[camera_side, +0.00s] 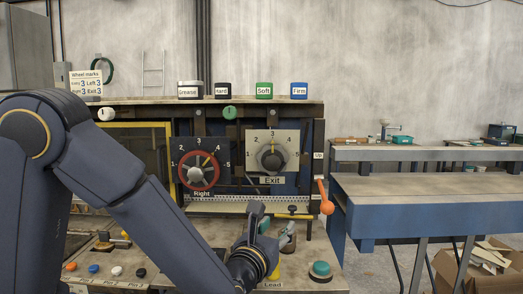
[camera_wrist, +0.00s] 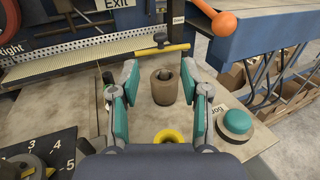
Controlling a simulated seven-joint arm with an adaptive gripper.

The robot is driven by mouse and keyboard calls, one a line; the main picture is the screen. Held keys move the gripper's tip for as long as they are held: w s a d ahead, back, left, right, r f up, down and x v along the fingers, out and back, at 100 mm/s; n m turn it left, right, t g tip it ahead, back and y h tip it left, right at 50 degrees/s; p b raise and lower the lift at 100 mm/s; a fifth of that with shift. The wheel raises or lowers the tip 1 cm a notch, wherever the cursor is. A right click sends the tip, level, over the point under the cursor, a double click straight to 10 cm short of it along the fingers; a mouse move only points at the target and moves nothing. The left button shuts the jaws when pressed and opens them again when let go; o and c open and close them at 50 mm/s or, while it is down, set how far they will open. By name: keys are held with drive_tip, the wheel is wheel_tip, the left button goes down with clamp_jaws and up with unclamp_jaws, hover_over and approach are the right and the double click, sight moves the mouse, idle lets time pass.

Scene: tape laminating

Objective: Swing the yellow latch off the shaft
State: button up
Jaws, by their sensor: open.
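The yellow latch (camera_wrist: 150,53) is a bar with a black knob (camera_wrist: 160,40), lying crosswise beyond my fingertips in the wrist view. It also shows in the side view (camera_side: 294,217), below the Exit dial. My gripper (camera_wrist: 160,72) is open, its teal pads apart and not touching the latch. In the side view my gripper (camera_side: 272,226) is low over the bench, in front of the latch. A brown hollow cylinder (camera_wrist: 163,90) stands between the fingers in the wrist view, with clear gaps. I cannot clearly make out the shaft under the latch.
An orange-knobbed lever (camera_side: 326,205) stands right of the latch. A teal push button (camera_wrist: 237,122) is right of my gripper, and a yellow ring (camera_wrist: 168,137) is close below it. A perforated strip (camera_wrist: 70,70) runs along the back. Dials stand on the upright panel.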

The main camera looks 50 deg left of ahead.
drive_tip(key=shift+c, duration=1.4)
drive_tip(key=shift+a+f+m+g+y, duration=0.2)
drive_tip(key=shift+m+g+y, duration=0.1)
drive_tip(key=shift+y, duration=0.1)
drive_tip(key=shift+c, duration=0.9)
drive_tip(key=shift+r+g+y, duration=0.15)
drive_tip(key=shift+g+y, duration=0.15)
drive_tip(key=shift+g, duration=0.3)
drive_tip(key=shift+c, duration=0.9)
drive_tip(key=shift+w+d+r+n+g+y, duration=0.15)
drive_tip(key=shift+n+g+y, duration=0.2)
drive_tip(key=shift+g, duration=0.35)
drive_tip(key=shift+c, duration=0.7)
drive_tip(key=shift+d+r+n+g, duration=0.25)
drive_tip(key=shift+n+g, duration=0.1)
drive_tip(key=shift+g, duration=0.35)
clamp_jaws()
drive_tip(key=w+a, duration=0.1)
drive_tip(key=w, duration=0.1)
drive_tip(key=w+a+f+n+g+h, duration=0.1)
drive_tip(key=w, duration=0.2)
drive_tip(key=w+a+f+n+g, duration=0.1)
drive_tip(key=w, duration=0.1)
drive_tip(key=shift+w+a+f+h, duration=0.2)
drive_tip(key=shift+w+a+h, duration=0.05)
drive_tip(key=shift+a, duration=0.1)
